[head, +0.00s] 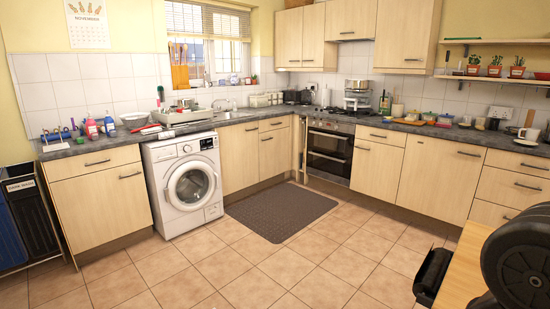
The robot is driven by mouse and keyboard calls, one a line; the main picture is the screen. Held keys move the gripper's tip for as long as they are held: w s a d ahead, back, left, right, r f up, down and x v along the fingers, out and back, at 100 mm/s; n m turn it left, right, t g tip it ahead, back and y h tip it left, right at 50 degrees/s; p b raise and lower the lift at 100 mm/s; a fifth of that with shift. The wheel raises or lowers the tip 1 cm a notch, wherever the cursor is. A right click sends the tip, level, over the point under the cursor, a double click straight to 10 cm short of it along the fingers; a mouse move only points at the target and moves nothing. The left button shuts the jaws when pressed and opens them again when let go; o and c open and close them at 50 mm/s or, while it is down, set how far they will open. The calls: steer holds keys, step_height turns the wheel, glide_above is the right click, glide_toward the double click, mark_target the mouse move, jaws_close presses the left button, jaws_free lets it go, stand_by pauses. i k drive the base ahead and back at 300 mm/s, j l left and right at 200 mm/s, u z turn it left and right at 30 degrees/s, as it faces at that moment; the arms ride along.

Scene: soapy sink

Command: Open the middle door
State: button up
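Several wooden cabinet doors show in the head view, all shut. Under the counter are a left door (100,210), a door right of the washing machine (238,160), a door right of the oven (377,172) and a wide door (438,180) with a bar handle. Which of these is the middle door I cannot tell. My gripper cannot be made out in this view.
A white washing machine (188,183) and a built-in oven (329,150) sit between cabinets. A dark mat (280,211) lies on open tiled floor (245,268). Black round shapes (522,262) and a wooden surface (466,272) fill the near right. Dark bins (30,220) stand left.

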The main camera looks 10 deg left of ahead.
mark_target(274, 146)
steer(key=i+j+u, duration=0.15)
steer(key=j, duration=0.35)
steer(key=i+j+u, duration=0.15)
steer(key=i+j, duration=0.25)
steer(key=i+j+u, duration=0.6)
steer(key=i, duration=0.15)
steer(key=i+j+u, duration=0.15)
steer(key=i+u, duration=0.15)
steer(key=i+z, duration=0.3)
steer(key=i, duration=0.35)
steer(key=i+z, duration=0.25)
steer(key=i, duration=0.35)
steer(key=i+j+z, duration=0.3)
steer(key=i, duration=0.35)
steer(key=i+l+z, duration=0.15)
steer(key=i+z, duration=0.2)
steer(key=i, duration=0.8)
steer(key=i+j+z, duration=0.3)
steer(key=i, duration=0.85)
steer(key=i+j+u, duration=0.15)
steer(key=i+u, duration=0.15)
steer(key=i, duration=1.2)
steer(key=i+j, duration=0.25)
steer(key=i, duration=0.05)
